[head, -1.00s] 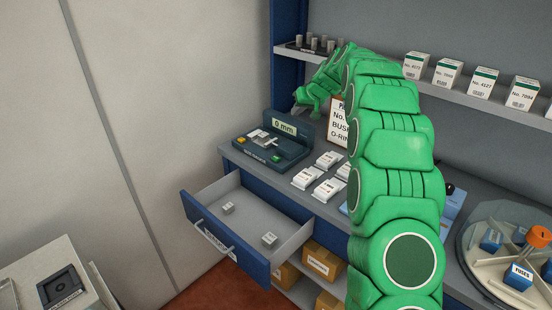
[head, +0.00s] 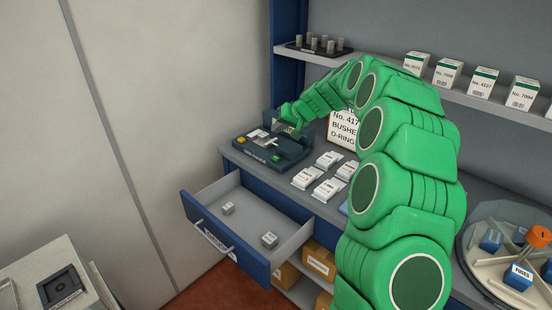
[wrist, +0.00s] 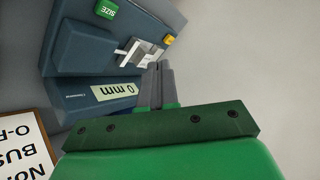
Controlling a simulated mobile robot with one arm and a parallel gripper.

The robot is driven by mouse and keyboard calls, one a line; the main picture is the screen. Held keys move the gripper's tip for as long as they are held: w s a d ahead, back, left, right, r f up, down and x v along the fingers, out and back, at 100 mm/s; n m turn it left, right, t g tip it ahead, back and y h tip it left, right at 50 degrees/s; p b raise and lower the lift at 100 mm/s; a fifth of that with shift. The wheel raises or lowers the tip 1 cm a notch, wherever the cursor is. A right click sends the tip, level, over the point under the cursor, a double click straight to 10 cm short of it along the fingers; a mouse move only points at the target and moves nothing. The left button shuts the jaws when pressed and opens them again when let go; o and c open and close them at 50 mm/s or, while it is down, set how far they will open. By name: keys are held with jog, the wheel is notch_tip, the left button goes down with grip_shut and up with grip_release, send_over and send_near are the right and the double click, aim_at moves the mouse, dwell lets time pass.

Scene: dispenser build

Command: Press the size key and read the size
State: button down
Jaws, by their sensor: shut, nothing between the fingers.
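The dark measuring device (head: 258,153) stands at the left end of the counter. Its green key (head: 276,158) is at its front right corner; in the wrist view this key (wrist: 105,9) reads SIZE. A yellow key (wrist: 168,40) sits at the other end. My gripper (wrist: 159,66) is shut and empty. It is over the device near the display and the light sliding jaws (wrist: 136,53), apart from the SIZE key. I cannot tell whether it touches anything.
White packets (head: 327,160) lie on the counter right of the device, before a sign (head: 342,133). An open drawer (head: 245,225) with two small blocks juts out below. A shelf (head: 375,66) with boxes runs above. A round carousel (head: 497,240) stands at right.

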aim_at(278, 158)
jog(key=shift+f, duration=4.4)
jog(key=shift+f, duration=0.9)
jog(key=shift+r, duration=3.45)
